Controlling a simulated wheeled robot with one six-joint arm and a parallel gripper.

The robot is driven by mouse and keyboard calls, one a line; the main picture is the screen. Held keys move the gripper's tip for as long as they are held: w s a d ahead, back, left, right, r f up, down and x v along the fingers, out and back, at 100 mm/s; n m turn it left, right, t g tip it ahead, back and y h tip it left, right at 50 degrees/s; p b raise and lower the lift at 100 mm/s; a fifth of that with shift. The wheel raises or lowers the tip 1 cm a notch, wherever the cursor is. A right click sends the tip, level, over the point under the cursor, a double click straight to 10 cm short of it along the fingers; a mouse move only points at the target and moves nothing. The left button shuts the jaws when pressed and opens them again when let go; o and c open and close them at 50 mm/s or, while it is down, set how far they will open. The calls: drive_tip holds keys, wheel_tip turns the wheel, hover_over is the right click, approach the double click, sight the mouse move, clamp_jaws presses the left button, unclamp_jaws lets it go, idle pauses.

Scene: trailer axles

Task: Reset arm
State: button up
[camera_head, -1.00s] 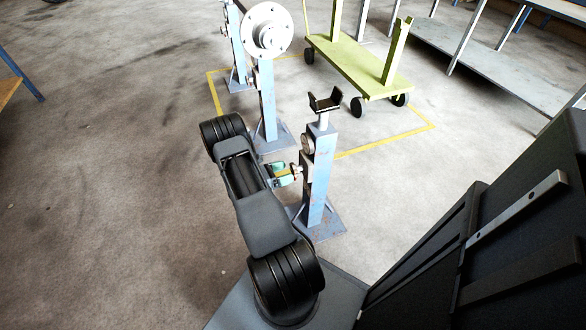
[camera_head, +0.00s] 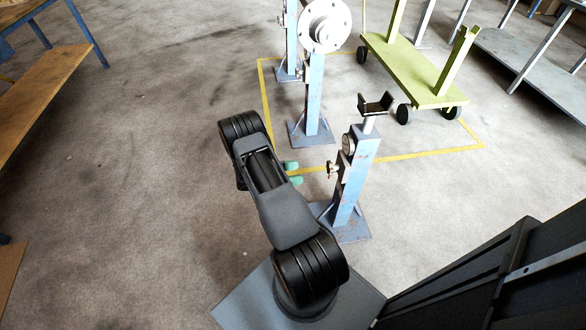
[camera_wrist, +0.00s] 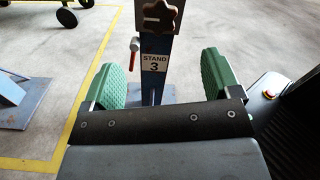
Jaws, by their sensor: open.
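My gripper (camera_wrist: 163,88) is open and empty in the wrist view, with its two green finger pads wide apart. A blue stand (camera_wrist: 154,52) labelled "STAND 3" shows between and beyond the pads, with a brown star knob (camera_wrist: 160,14) and a red-handled lever (camera_wrist: 133,52). In the head view my gripper (camera_head: 292,173) is partly hidden behind my arm, with green pads to the left of the stand (camera_head: 354,180). A visible gap separates the pads from the stand's knob. The stand is upright with a dark V-shaped cradle on top.
Another blue stand (camera_head: 314,100) with a round flanged hub (camera_head: 325,26) stands behind. A yellow floor line (camera_head: 430,152) runs around the stands. A green cart (camera_head: 420,75) is at the back right, a wooden-topped bench (camera_head: 40,95) at the left. The floor between is clear.

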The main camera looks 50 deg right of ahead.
idle(0.3)
drive_tip(key=s+a+f+m+y, duration=0.3)
drive_tip(key=s+y, duration=0.1)
drive_tip(key=a+r+m+y+p, duration=0.3)
drive_tip(key=a+r+m, duration=0.1)
drive_tip(key=r, duration=0.2)
drive_tip(key=a+r+m+t+y+p, duration=0.2)
drive_tip(key=a+r+t+p, duration=0.2)
drive_tip(key=r, duration=1.3)
drive_tip(key=s+a+r+m+t+y+p, duration=0.1)
drive_tip(key=a+r+t+p, duration=0.4)
drive_tip(key=a+r+p, duration=0.5)
drive_tip(key=a+r+m+t+y+p, duration=0.3)
drive_tip(key=r+p, duration=0.6)
drive_tip(key=r, duration=1.5)
drive_tip(key=a+t+y, duration=0.1)
drive_tip(key=a+t, duration=0.1)
drive_tip(key=a, duration=0.1)
drive_tip(key=shift+s+a+m+y, duration=0.2)
drive_tip(key=shift+a+m+y, duration=0.2)
drive_tip(key=shift+c, duration=0.2)
